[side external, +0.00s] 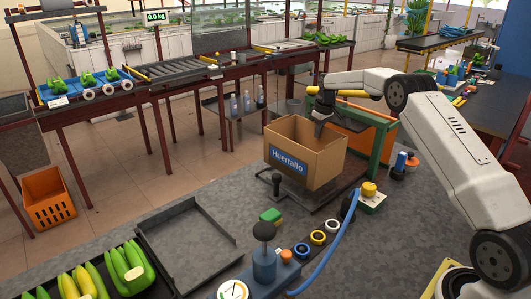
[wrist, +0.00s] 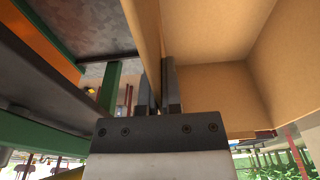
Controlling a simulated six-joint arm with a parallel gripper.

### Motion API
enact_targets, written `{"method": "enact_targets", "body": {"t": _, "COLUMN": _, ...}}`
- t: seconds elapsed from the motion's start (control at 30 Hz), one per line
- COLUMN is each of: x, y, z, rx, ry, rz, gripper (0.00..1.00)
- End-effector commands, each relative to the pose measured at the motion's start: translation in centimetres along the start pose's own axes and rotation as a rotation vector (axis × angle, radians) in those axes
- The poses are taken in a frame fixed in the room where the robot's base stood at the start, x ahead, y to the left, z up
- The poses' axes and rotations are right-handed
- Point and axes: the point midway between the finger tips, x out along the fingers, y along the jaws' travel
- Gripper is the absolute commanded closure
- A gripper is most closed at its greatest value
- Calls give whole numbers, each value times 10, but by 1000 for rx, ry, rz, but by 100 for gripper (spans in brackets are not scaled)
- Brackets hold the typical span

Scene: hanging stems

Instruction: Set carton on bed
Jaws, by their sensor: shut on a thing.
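The open-topped brown carton (side external: 305,150) with a blue "Huertalio" label is in the middle of the side view, upright. My gripper (side external: 319,126) reaches down at its far rim and is shut on that wall. In the wrist view my gripper (wrist: 158,92) has one finger on each side of the carton wall (wrist: 147,35), and the carton's inside looks empty. A dark flat bed (side external: 325,200) with a low frame lies under the carton. The carton's base looks slightly above it, but contact is hard to tell.
A green frame (side external: 385,150) with an orange panel (side external: 362,133) stands close behind the carton. An empty dark tray (side external: 183,207) and bananas (side external: 85,283) are at left.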

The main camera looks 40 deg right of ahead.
Motion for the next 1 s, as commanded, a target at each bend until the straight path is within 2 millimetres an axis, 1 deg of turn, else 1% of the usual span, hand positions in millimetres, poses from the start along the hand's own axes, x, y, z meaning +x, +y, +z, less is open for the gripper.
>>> {"method": "enact_targets", "body": {"t": 0.6, "x": 36, "y": 0, "z": 5, "rx": 0, "ry": -1, "rz": -1, "gripper": 100}}
{"method": "enact_targets", "body": {"t": 0.8, "x": 42, "y": 0, "z": 5, "rx": 0, "ry": 0, "rz": 0, "gripper": 100}}
{"method": "enact_targets", "body": {"t": 1.0, "x": 42, "y": 0, "z": 5, "rx": 0, "ry": 0, "rz": 0, "gripper": 100}}
